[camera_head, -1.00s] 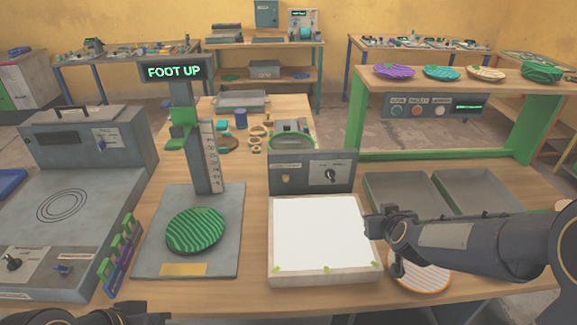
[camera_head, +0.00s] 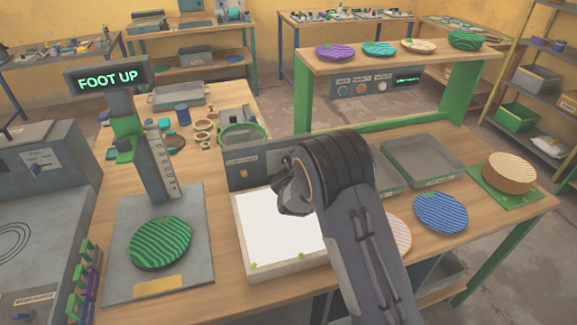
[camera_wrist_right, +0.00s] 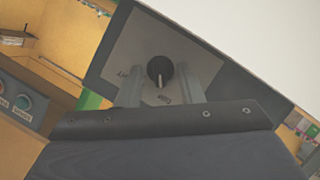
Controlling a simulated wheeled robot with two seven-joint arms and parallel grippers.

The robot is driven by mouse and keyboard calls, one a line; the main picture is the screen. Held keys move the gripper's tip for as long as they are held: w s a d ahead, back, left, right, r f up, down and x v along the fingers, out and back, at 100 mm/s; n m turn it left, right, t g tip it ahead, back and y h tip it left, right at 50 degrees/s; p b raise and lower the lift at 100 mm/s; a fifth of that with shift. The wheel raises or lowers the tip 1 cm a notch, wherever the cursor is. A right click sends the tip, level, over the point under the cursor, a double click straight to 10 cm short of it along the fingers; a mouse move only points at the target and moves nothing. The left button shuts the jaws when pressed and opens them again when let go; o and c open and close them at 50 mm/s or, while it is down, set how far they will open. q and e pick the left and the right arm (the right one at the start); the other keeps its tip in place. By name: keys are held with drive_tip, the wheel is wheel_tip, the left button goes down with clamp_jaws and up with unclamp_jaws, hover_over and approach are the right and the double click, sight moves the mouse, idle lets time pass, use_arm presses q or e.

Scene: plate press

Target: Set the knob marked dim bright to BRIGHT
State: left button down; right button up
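The dark round knob (camera_wrist_right: 160,68) with a white pointer line shows in the right wrist view on a pale label plate; the label's lettering is too small and turned to read. In the head view my right arm hides the knob. The grey panel (camera_head: 243,166) that carries it stands behind the white lit box (camera_head: 262,222). My right gripper (camera_head: 290,190) is at the panel. In the wrist view its two pale fingers lie one on each side of the knob, apart, and look open; contact cannot be told. My left gripper is not in view.
A green striped plate (camera_head: 160,243) lies on the grey press base (camera_head: 118,285) at left. Grey trays (camera_head: 425,160), a blue plate (camera_head: 441,212) and a tan stack (camera_head: 509,172) stand at right. A green-legged shelf (camera_head: 400,57) with plates is behind.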

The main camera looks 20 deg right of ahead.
drive_tip(key=shift+w+f, duration=0.1)
drive_tip(key=shift+w, duration=0.1)
drive_tip(key=shift+c, duration=0.4)
clamp_jaws()
drive_tip(key=shift+d+f+m+b, duration=0.15)
drive_tip(key=shift+m+b, duration=0.35)
drive_tip(key=shift+b, duration=0.55)
drive_tip(key=m+y+b, duration=0.2)
drive_tip(key=b, duration=0.5)
drive_tip(key=m+y+b, duration=0.2)
drive_tip(key=m+b, duration=0.1)
drive_tip(key=b, duration=0.4)
drive_tip(key=m+y+b, duration=0.2)
drive_tip(key=m+b, duration=0.1)
drive_tip(key=b, duration=0.5)
drive_tip(key=shift+d+f, duration=0.1)
drive_tip(key=shift+d, duration=0.3)
drive_tip(key=shift+r+m+y+b, duration=0.3)
drive_tip(key=shift+y+b, duration=0.1)
drive_tip(key=shift+b, duration=0.5)
